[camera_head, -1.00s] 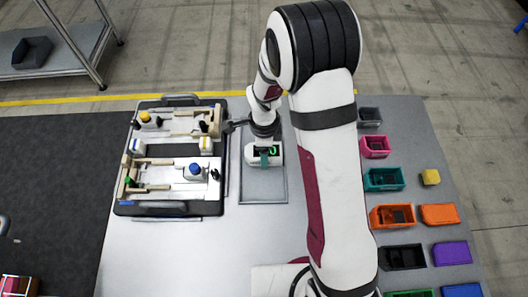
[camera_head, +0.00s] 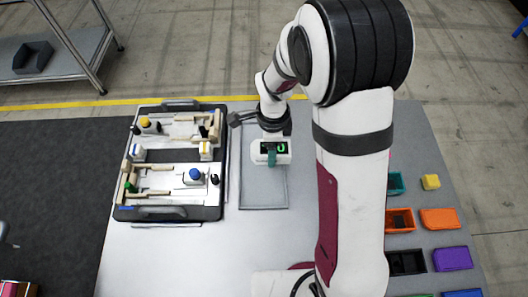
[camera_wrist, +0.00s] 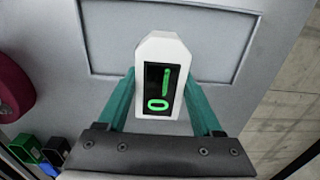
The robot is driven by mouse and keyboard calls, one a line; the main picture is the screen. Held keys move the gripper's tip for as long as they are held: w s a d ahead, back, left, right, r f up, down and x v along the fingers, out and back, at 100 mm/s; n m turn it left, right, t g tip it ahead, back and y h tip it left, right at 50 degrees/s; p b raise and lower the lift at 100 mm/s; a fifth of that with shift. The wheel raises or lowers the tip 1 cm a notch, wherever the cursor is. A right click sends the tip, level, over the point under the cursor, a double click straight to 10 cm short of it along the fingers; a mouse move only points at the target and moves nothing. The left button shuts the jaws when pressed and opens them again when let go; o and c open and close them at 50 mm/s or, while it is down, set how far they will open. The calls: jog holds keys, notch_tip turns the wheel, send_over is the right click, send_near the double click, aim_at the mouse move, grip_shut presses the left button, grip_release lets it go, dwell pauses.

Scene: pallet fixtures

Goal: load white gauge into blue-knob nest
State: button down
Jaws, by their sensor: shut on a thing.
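The white gauge (camera_wrist: 161,48) has a dark window with green marks. My gripper (camera_wrist: 160,82) is shut on it, with one teal finger on each side in the wrist view. In the head view the gauge (camera_head: 259,147) appears held above the grey tray (camera_head: 263,208), to the right of the pallet. The blue knob (camera_head: 195,174) stands on the right side of the pallet's front fixture. Wooden rails (camera_head: 155,192) lie to its left. The gauge and the blue-knob nest are well apart. The lower finger hides a little of the gauge in the head view.
The dark pallet (camera_head: 168,212) also bears a yellow knob (camera_head: 145,123) at the back and a green knob (camera_head: 129,188) at front left. Coloured bins, including an orange one (camera_head: 399,220), stand at right. The table's front middle is clear.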

jog(key=s+d+r, duration=0.2)
jog(key=d+r, duration=0.3)
jog(key=d, duration=0.4)
jog(key=w+a, duration=0.1)
jog(key=a, duration=0.2)
jog(key=w+a+r, duration=0.1)
jog(key=a, duration=0.2)
jog(key=w+a, duration=0.1)
jog(key=a, duration=0.2)
jog(key=shift+w+r, duration=0.1)
jog(key=shift+r, duration=0.15)
jog(key=s+a, duration=0.3)
jog(key=a, duration=1.2)
jog(key=s+a, duration=0.4)
jog(key=a, duration=1.1)
notch_tip(320, 180, down, 6)
jog(key=shift+w+d+f, duration=0.1)
jog(key=shift+f, duration=0.1)
jog(key=shift+f, duration=0.15)
